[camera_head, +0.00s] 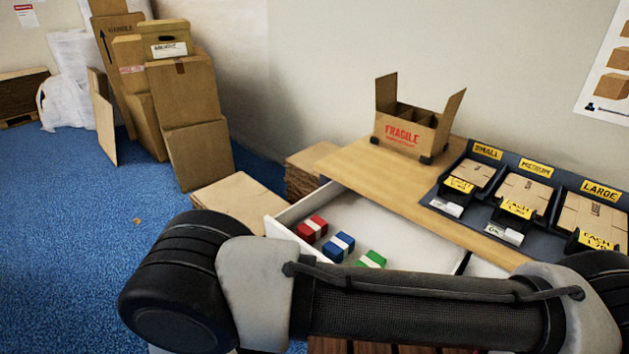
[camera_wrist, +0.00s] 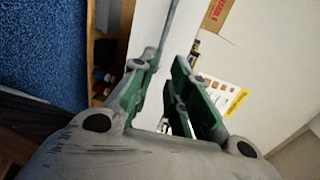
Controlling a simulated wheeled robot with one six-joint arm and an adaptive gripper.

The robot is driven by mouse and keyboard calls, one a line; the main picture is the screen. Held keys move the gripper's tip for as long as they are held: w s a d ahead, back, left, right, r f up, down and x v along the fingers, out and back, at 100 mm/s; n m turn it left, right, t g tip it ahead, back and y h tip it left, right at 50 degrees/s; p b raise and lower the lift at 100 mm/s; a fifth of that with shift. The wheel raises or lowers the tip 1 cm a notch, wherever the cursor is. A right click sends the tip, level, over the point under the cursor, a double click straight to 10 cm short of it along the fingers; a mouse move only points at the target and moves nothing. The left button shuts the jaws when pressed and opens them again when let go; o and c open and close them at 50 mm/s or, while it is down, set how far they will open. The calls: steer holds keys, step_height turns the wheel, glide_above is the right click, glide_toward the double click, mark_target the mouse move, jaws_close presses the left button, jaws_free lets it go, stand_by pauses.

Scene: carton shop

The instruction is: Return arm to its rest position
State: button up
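My gripper (camera_wrist: 165,88) shows in the wrist view with its two green-padded fingers apart and nothing held between them. It is outside the head view, where only my arm crosses the foreground in front of the open drawer (camera_head: 283,214). The drawer holds red (camera_head: 312,229), blue (camera_head: 338,247) and green (camera_head: 370,260) items with white bands. My arm hides the drawer's front part.
A desk (camera_head: 365,170) bears an open FRAGILE carton (camera_head: 405,135) and a dark SMALL, MEDIUM and LARGE rack (camera_head: 448,190) of flat cartons. Boxes (camera_head: 200,150) stack at the back left. Blue carpet (camera_head: 60,220) is clear at left.

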steer(key=s+d+r+m+g+h, duration=0.2)
steer(key=s+d+m+g, duration=0.15)
steer(key=d+m, duration=0.55)
steer(key=w+d+r+m+g+y, duration=0.3)
steer(key=d+r+m+g, duration=0.25)
steer(key=r+m, duration=0.6)
steer(key=w+d+r+m+g+y, duration=0.35)
steer(key=d+r+m+g, duration=0.2)
steer(key=r+m, duration=0.6)
steer(key=s+d+r+m+t+y, duration=0.2)
steer(key=d+r+m, duration=0.5)
steer(key=d, duration=0.5)
steer(key=s+d+r+m+t+y, duration=0.3)
steer(key=d+r+m, duration=0.4)
steer(key=d+r, duration=0.5)
steer(key=shift+s+d+t, duration=0.45)
steer(key=shift+d+t, duration=0.1)
steer(key=shift+t, duration=0.4)
steer(key=shift+d+r+y, duration=0.1)
steer(key=shift+y, duration=0.15)
